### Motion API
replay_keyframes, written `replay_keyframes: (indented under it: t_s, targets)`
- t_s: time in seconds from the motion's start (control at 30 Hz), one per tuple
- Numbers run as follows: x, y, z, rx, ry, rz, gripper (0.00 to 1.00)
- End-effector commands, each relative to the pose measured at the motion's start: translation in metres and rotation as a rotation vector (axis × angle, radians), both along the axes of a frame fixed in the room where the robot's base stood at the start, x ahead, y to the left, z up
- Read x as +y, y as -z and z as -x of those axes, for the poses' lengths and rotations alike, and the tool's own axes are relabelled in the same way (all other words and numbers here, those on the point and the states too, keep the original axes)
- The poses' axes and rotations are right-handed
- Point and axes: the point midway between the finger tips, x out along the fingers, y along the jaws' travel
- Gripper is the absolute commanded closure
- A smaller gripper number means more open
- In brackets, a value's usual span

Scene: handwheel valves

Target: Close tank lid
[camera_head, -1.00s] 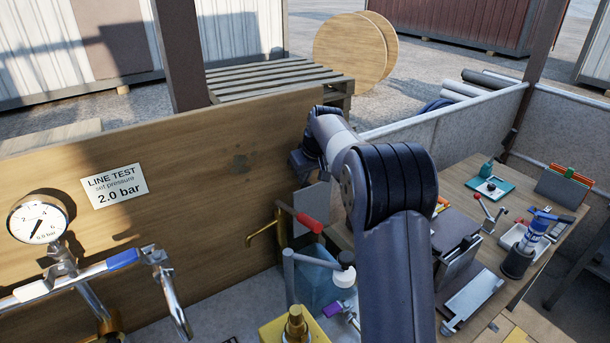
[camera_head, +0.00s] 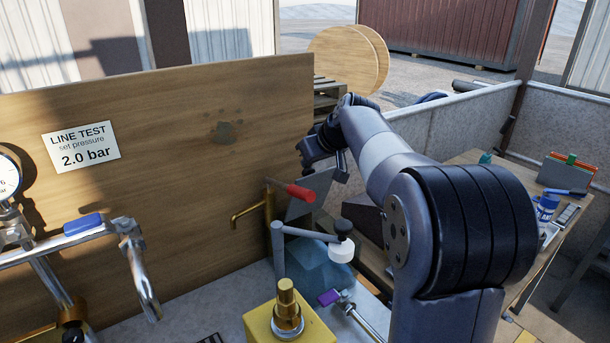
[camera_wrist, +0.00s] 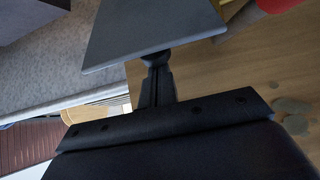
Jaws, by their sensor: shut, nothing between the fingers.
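A flat grey plate (camera_head: 309,194), which looks like the tank lid, stands tilted behind the red tap handle, near the board's right end. A blue-grey tank-like body (camera_head: 322,268) sits below it, partly hidden by a grey post and arm. My gripper (camera_head: 312,160) is shut and empty, just above and beside the plate; the head view does not show whether they touch. In the wrist view my dark gripper fingers (camera_wrist: 155,82) end at the near edge of the grey plate (camera_wrist: 150,30). The plate's hinge is not clearly visible.
A brass tap with a red handle (camera_head: 300,193) stands close left of the plate. A grey post (camera_head: 279,250) with a black-and-white knob rises in front. A yellow block with a brass stem (camera_head: 287,312) is nearer. The wooden board (camera_head: 190,190) bounds the left; a cluttered table stands right.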

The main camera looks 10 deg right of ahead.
Motion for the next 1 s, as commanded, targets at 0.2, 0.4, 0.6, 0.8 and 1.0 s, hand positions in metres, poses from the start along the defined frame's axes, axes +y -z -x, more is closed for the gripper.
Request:
replay_keyframes:
  t_s: [0.2,0.4,0.6,0.8,1.0]
  targets:
    - [-0.006,0.013,0.014,-0.09,0.002,-0.037,1.0]
    - [-0.011,0.018,0.026,-0.169,0.002,-0.068,1.0]
    - [-0.016,0.024,0.039,-0.248,0.002,-0.102,1.0]
    - [-0.022,0.03,0.051,-0.327,0.001,-0.134,1.0]
    - [-0.027,0.038,0.063,-0.405,0.002,-0.167,1.0]
